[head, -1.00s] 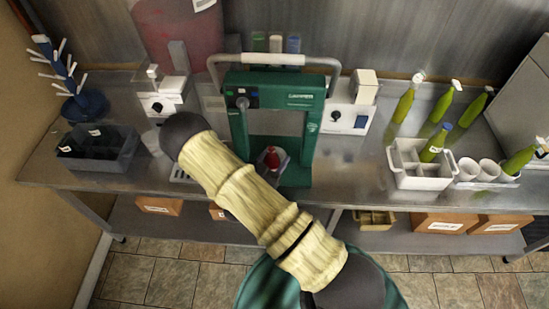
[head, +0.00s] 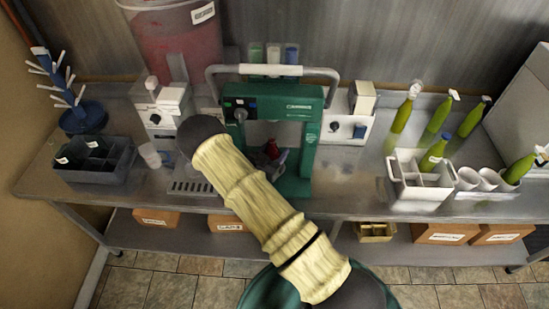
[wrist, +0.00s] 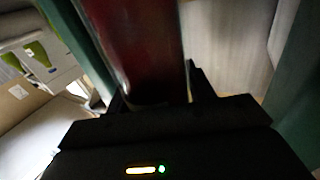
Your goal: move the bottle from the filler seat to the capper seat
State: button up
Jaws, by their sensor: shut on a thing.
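My gripper (wrist: 153,98) is shut on a dark red bottle (wrist: 140,45), which fills the middle of the wrist view between the two fingers. In the head view the bottle's red top (head: 272,148) shows inside the opening of the green machine (head: 306,135), beside its right post. My arm covers the machine's lower left part. The bottle's base and the seat under it are hidden, so I cannot tell whether it touches down. In the wrist view green posts (wrist: 295,120) stand on both sides of the bottle.
A white machine (head: 160,108) stands left of the green one, with a slotted drip tray (head: 188,187) in front. Another white unit (head: 345,128) stands right. A dark divided bin (head: 93,162), a white crate (head: 420,190) and green bottles (head: 402,115) occupy the bench sides.

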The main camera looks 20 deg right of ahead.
jog(key=w, duration=0.1)
jog(key=w+d+b, duration=0.1)
jog(key=w+b, duration=0.1)
jog(key=w, duration=0.1)
jog(key=shift+w+d+f, duration=0.1)
jog(key=shift+d, duration=0.15)
jog(key=shift+a+f+b, duration=0.1)
jog(key=shift+f+b, duration=0.05)
jog(key=shift+b, duration=0.4)
dwell(0.4)
jog(key=shift+f+b, duration=1)
jog(key=shift+b, duration=0.65)
dwell(1.6)
dwell(0.3)
jog(key=o, duration=1.4)
jog(key=shift+o, duration=0.4)
